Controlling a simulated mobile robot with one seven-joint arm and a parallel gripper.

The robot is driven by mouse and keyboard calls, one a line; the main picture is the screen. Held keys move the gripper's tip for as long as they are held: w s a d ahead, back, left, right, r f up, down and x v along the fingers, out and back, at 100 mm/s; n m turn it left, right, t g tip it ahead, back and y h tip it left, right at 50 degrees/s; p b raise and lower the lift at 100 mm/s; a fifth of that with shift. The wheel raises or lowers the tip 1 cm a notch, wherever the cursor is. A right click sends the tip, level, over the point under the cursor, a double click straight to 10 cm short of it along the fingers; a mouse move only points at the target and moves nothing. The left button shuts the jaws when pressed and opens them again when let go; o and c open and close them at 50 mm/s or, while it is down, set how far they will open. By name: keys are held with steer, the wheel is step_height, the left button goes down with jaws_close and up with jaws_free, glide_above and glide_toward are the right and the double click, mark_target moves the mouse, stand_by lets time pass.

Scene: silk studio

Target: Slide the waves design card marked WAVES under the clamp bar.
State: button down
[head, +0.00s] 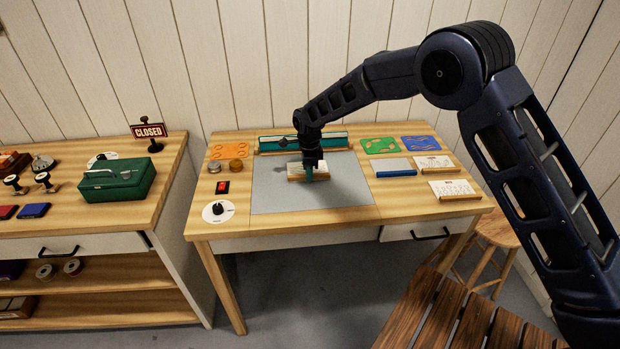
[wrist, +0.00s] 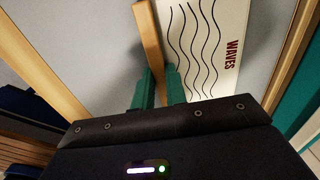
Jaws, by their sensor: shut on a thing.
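The WAVES card (head: 296,168) is white with dark wavy lines, red lettering and a wooden strip along one edge. In the wrist view the card (wrist: 208,45) lies beside my fingers, with its lettering readable. My gripper (head: 308,177) is low over the grey mat, and its teal fingers (wrist: 160,78) are shut on the card's wooden strip. The clamp bar (head: 275,145) is a long teal bar at the back of the mat, behind the card. A gap of mat shows between card and bar. My arm hides part of the card and bar.
The grey mat (head: 340,190) is clear around the card. Right of it are green (head: 380,145) and blue (head: 419,142) sheets, a blue-edged block (head: 394,167) and two white cards (head: 434,164) (head: 452,188). Left are an orange sheet (head: 228,151), small tins and a black knob (head: 217,209).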

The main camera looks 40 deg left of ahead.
steer(key=shift+w+a, duration=1.7)
steer(key=c, duration=1.3)
jaws_free()
steer(key=shift+c, duration=0.2)
step_height(320, 180, up, 11)
steer(key=shift+f, duration=0.1)
